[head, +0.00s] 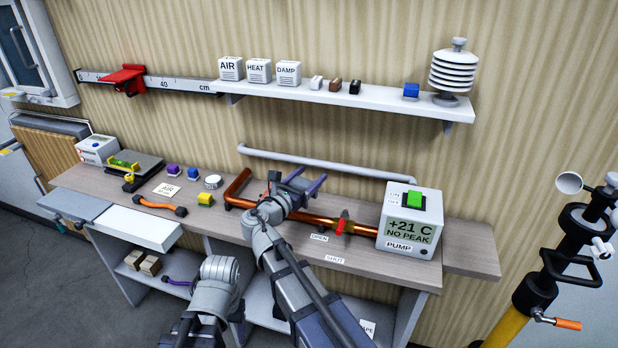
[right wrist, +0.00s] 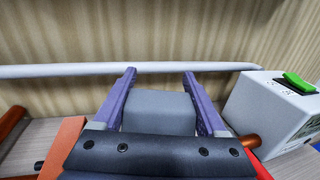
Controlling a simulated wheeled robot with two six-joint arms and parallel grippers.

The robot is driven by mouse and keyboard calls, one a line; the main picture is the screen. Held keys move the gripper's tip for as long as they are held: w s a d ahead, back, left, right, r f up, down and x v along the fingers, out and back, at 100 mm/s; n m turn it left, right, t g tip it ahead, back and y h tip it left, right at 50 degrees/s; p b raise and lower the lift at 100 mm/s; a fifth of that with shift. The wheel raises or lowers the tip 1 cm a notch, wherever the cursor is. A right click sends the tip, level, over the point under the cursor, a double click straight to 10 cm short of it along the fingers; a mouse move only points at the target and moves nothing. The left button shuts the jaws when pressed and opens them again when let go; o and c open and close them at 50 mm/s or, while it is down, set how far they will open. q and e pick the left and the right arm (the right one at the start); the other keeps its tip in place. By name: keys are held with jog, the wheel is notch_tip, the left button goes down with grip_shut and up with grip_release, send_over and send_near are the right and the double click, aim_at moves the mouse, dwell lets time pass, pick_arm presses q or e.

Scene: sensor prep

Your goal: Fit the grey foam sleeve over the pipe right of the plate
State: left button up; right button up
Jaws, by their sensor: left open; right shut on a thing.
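My right gripper (head: 300,184) is above the back of the bench, over the copper pipe (head: 310,228). Its purple fingers are shut on the grey foam sleeve (right wrist: 160,112), which shows as a grey block between them in the right wrist view. An orange plate (right wrist: 62,146) stands left of the gripper there. The pipe end (right wrist: 250,141) shows right of the sleeve; my gripper body hides the pipe directly below it. I cannot tell if the sleeve touches the pipe. My left gripper (head: 216,272) is low in front of the bench, empty, its fingers hard to make out.
A red valve handle (head: 342,222) sits on the pipe, beside the pump box (head: 410,222). A white rail (head: 325,162) runs along the wall behind. A shelf (head: 350,97) hangs above.

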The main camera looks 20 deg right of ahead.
jog(key=shift+f+n+t+y, duration=0.15)
jog(key=shift+n+t+y, duration=0.15)
jog(key=shift+t, duration=0.1)
jog(key=shift+w+d+f+n+t+y, duration=0.1)
jog(key=shift+w+d+n+t+y, duration=0.05)
jog(key=shift+n+t+y, duration=0.4)
jog(key=shift+w+a+f+n+t+y+b, duration=0.1)
jog(key=shift+a+n+t+y+b, duration=0.1)
jog(key=shift+n+t+y, duration=0.25)
jog(key=shift+w+a+f+n+t+y+b, duration=0.1)
jog(key=shift+n+t+y+b, duration=0.1)
jog(key=shift+y, duration=0.3)
jog(key=shift+f, duration=0.15)
notch_tip(320, 180, down, 8)
jog(key=b, duration=0.7)
jog(key=shift+r+b, duration=0.25)
jog(key=shift+b, duration=0.15)
jog(key=shift+f+b, duration=0.55)
